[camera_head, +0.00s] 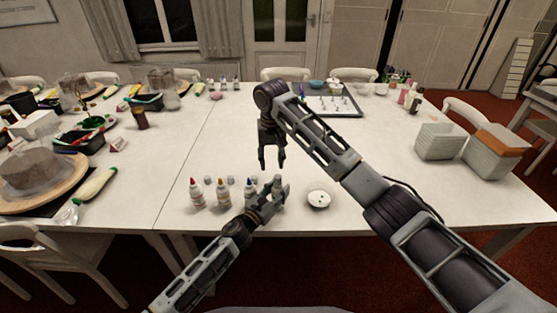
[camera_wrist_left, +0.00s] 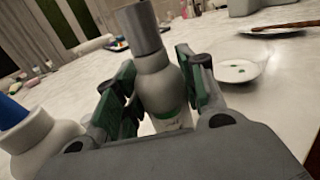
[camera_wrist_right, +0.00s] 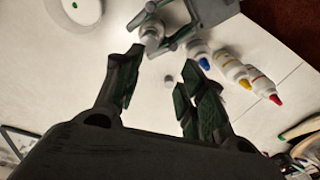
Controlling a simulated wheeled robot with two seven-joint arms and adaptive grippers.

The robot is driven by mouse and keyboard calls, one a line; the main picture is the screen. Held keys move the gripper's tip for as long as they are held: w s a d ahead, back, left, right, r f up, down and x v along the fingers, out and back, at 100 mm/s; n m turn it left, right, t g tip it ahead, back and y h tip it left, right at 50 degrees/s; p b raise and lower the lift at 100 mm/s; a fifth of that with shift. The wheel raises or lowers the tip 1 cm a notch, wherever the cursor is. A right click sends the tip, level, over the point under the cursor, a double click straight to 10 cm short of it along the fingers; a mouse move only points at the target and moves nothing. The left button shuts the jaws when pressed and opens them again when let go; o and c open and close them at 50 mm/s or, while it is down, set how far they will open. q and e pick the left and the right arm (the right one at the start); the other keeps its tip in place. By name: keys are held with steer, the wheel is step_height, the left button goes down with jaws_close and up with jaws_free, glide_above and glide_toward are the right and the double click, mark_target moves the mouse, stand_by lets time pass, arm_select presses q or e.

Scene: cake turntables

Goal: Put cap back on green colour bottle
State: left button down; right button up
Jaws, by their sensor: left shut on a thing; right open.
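My left gripper (camera_head: 272,196) is shut around the body of the green colour bottle (camera_wrist_left: 160,85). The bottle has a grey body and a green label band, and is roughly upright. A grey cylindrical cap (camera_wrist_left: 140,28) sits on its top in the left wrist view; the nozzle is hidden. The bottle also shows in the right wrist view (camera_wrist_right: 151,38). My right gripper (camera_head: 271,166) is open and empty, pointing down above the table behind the bottle.
Red-tipped (camera_head: 196,194), yellow-tipped (camera_head: 223,194) and blue-tipped (camera_head: 250,188) bottles stand left of the held bottle. A loose pale cap (camera_wrist_right: 168,80) rests on the table. A white saucer (camera_head: 319,199) with green drops lies right. Boxes (camera_head: 438,142) stand farther right.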

mark_target(279, 177)
steer(key=n, duration=0.5)
steer(key=d+n, duration=0.1)
steer(key=n, duration=0.2)
steer(key=shift+s+r, duration=0.15)
steer(key=shift+r, duration=0.05)
steer(key=n, duration=0.4)
steer(key=shift+s+d+g, duration=0.15)
steer(key=shift+d+g, duration=0.1)
steer(key=shift+g, duration=0.05)
steer(key=shift+s+d+n, duration=0.1)
steer(key=shift+d+n, duration=0.1)
steer(key=shift+n, duration=0.95)
steer(key=shift+s+d+n, duration=0.1)
steer(key=shift+d+n, duration=0.05)
steer(key=shift+n, duration=1)
steer(key=shift+f, duration=4)
jaws_close()
